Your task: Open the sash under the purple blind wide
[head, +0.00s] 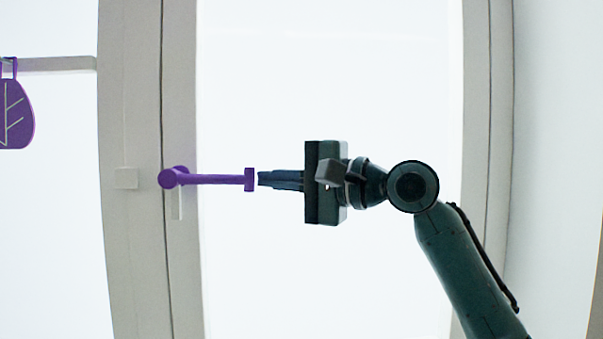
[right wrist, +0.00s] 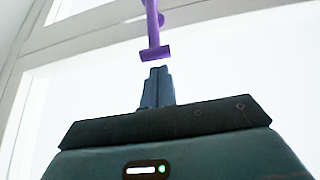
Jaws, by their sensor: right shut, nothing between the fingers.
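The sash (head: 181,260) is a tall pale frame around a bright pane. Its purple handle (head: 212,179) lies level, pivoting at the left on the sash's side bar and pointing right to a flared end. The handle also shows at the top of the right wrist view (right wrist: 154,35). My right gripper (head: 262,179) is shut and empty, its fingertips just right of the handle's end, with a small gap seen in the right wrist view (right wrist: 158,70). I cannot tell whether the sash is ajar. No purple blind shows, and my left gripper is out of view.
A purple leaf-shaped hanging piece (head: 15,113) is at the left, below a pale horizontal bar (head: 55,64). A fixed pale post (head: 130,240) stands left of the sash. A pale wall (head: 560,130) closes off the right side.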

